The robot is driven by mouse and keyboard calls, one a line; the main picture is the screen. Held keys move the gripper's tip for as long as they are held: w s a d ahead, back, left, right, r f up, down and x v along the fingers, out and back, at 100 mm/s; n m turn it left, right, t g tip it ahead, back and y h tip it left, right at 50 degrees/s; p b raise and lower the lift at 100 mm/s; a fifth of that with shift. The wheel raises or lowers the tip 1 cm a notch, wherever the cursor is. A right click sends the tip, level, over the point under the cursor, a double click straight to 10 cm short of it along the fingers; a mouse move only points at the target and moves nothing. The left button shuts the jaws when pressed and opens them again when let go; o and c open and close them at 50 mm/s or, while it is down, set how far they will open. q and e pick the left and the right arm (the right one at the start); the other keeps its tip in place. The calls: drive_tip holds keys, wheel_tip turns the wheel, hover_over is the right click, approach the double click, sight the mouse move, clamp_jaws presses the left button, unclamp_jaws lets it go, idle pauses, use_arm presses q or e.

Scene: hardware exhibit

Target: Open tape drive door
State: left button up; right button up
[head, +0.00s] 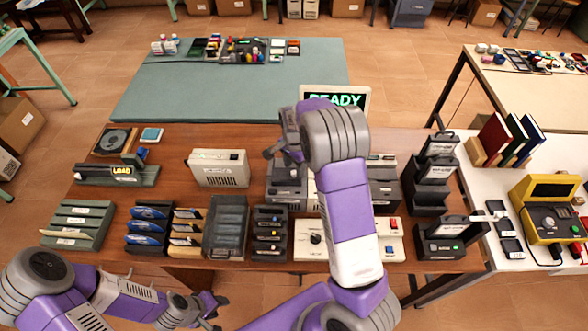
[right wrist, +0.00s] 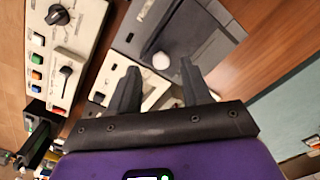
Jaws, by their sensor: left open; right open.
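A grey box-shaped unit (head: 285,188), which looks like the tape drive, stands mid-table, partly hidden by my right arm. In the right wrist view its grey face (right wrist: 205,35) shows a dark recessed strip and a white round knob (right wrist: 161,61). I cannot tell clearly whether its door is shut. My right gripper (head: 281,152) is over the unit's back part; in the right wrist view its open, empty fingers (right wrist: 160,72) point toward the knob. I cannot tell whether they touch it. My left gripper (head: 208,311) is open and empty, low in front of the table.
A cream control panel (head: 309,240) with a dark knob stands in front of the unit. A READY screen (head: 336,97) stands behind. Dark docks (head: 433,172) are to the right.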

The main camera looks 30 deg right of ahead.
sight(286, 174)
drive_tip(key=shift+f, duration=1.15)
drive_tip(key=shift+c, duration=0.2)
clamp_jaws()
